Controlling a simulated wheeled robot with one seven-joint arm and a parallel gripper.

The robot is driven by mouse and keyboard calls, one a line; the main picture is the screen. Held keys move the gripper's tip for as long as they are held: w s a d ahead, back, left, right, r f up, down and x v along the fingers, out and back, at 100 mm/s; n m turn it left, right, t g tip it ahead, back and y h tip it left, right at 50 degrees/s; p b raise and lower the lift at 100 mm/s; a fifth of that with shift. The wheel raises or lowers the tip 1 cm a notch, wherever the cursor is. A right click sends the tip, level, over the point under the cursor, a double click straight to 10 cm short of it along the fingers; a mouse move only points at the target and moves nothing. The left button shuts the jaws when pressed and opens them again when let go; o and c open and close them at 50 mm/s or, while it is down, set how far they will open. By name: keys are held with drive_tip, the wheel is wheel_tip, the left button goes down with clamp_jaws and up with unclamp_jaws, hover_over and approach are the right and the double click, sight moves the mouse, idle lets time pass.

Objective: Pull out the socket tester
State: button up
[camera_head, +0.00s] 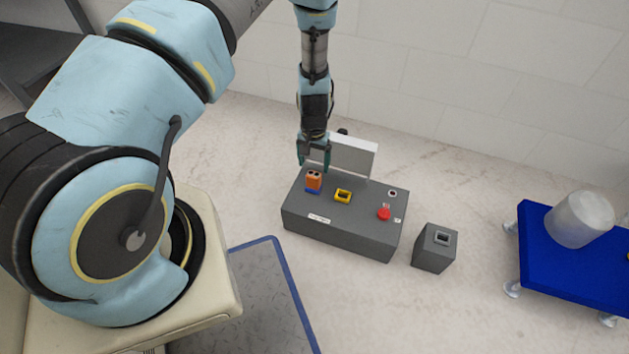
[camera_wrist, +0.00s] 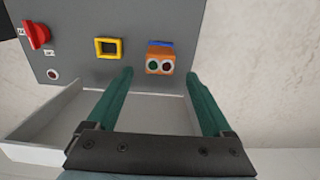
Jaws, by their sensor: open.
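The socket tester (camera_head: 314,181) is a small orange block with two round marks on its top, standing in a blue socket at the left end of the grey box's top. My gripper (camera_head: 314,163) is above the tester in the head view. In the wrist view my gripper (camera_wrist: 158,75) has its two green fingers apart, with the tester just beyond and between their tips. Nothing is between the fingers' grip faces that I can see.
The grey box (camera_head: 335,235) also bears a yellow-framed socket (camera_head: 343,196), a red switch (camera_head: 384,213) and a round indicator (camera_head: 392,193). A smaller grey box (camera_head: 433,252) and a blue cart (camera_head: 560,268) are to the right.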

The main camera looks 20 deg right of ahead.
sight(314, 174)
wheel_tip(314, 174, down, 8)
drive_tip(key=b, duration=0.5)
drive_tip(key=shift+f+b, duration=0.25)
drive_tip(key=shift+b, duration=0.05)
drive_tip(key=shift+c, duration=0.2)
idle(0.9)
clamp_jaws()
idle(0.5)
drive_tip(key=shift+r+p, duration=0.2)
drive_tip(key=shift+p, duration=0.1)
drive_tip(key=shift+r+p, duration=2.2)
drive_tip(key=shift+r, duration=0.65)
